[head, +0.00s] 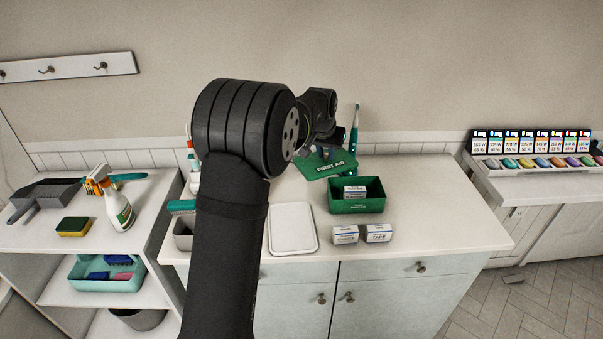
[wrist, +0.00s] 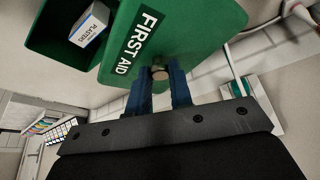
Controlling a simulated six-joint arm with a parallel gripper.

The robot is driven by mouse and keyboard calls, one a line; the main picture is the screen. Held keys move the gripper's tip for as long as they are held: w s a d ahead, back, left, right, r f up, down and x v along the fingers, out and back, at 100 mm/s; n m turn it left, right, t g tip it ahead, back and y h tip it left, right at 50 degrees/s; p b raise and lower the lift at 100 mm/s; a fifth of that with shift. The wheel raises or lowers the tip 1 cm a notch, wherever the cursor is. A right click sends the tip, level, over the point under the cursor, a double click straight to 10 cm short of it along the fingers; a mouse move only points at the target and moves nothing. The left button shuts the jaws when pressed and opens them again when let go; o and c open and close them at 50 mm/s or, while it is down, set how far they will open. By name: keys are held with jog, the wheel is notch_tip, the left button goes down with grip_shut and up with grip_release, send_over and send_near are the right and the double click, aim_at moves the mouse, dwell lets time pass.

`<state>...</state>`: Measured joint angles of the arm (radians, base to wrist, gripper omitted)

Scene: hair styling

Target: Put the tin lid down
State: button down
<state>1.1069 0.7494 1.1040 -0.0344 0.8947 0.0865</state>
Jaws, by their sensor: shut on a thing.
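The green tin lid (head: 327,162), marked FIRST AID, is tilted in the air above the back of the counter in the head view. In the wrist view the lid (wrist: 180,35) fills the top middle. My gripper (wrist: 160,78) is shut on a small round knob of the lid, between its two blue fingers. The open green tin (head: 357,205) stands on the counter below and to the right of the lid, with a white box (head: 355,191) inside. That box shows in the wrist view as PLASTERS (wrist: 90,24).
Two small white boxes (head: 345,234) lie in front of the tin. A teal brush-like tool (head: 354,128) stands upright behind the lid. The counter (head: 440,215) right of the tin is clear.

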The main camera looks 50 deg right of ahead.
jog(key=w+f, duration=0.2)
jog(key=w, duration=0.1)
jog(key=w+f, duration=0.2)
jog(key=w, duration=0.2)
jog(key=w+f, duration=0.2)
jog(key=w, duration=0.1)
jog(key=shift+w+a+f, duration=0.2)
jog(key=shift+w+a, duration=0.15)
jog(key=shift+f, duration=2.05)
jog(key=shift+f, duration=0.2)
jog(key=c, duration=1.3)
grip_release()
jog(key=shift+r, duration=0.15)
jog(key=shift+r, duration=0.25)
jog(key=v, duration=1.1)
jog(key=shift+a+r, duration=0.2)
jog(key=shift+r, duration=0.1)
